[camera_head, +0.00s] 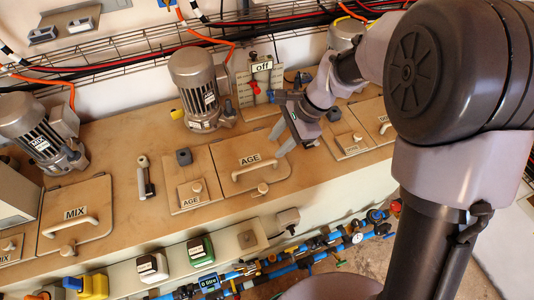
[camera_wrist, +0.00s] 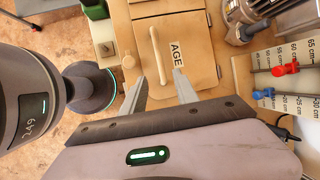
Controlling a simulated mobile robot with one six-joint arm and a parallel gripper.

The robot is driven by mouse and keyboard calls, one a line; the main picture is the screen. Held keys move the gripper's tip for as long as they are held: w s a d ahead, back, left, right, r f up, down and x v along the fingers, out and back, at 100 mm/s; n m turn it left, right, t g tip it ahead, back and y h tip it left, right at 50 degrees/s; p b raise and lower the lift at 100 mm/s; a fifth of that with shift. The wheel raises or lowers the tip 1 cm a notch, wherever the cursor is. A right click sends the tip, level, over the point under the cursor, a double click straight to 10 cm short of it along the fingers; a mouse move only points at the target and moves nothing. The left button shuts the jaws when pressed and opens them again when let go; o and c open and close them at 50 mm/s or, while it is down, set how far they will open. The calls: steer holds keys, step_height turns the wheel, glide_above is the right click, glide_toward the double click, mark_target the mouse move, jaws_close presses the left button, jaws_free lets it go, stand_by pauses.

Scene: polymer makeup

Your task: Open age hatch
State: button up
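The large AGE hatch (camera_head: 235,150) is a tan square lid lying shut, flush in the brown bench top. It carries a pale bar handle (camera_head: 260,171), a round knob (camera_head: 263,188) near its front edge and an AGE label. My gripper (camera_head: 279,138) is above the hatch's far right corner, apart from the handle. In the wrist view the hatch (camera_wrist: 197,47) lies beyond the spread fingers. Its handle (camera_wrist: 157,48) runs lengthwise, with its near end between the fingertips in the picture. My gripper (camera_wrist: 160,76) is open and empty.
A smaller AGE lid (camera_head: 188,195) lies left of the hatch. A grey motor (camera_head: 202,90) and a gauge panel with red and blue valves (camera_head: 258,85) stand behind. The MIX hatch (camera_head: 75,214) is far left. Blue pipes (camera_head: 290,268) run below the front edge.

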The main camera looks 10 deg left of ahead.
mark_target(260, 164)
steer(key=b+x, duration=0.3)
steer(key=x, duration=0.7)
steer(key=shift+a+f, duration=0.1)
steer(key=shift+f, duration=0.3)
jaws_close()
steer(key=shift+r, duration=0.1)
stand_by(0.5)
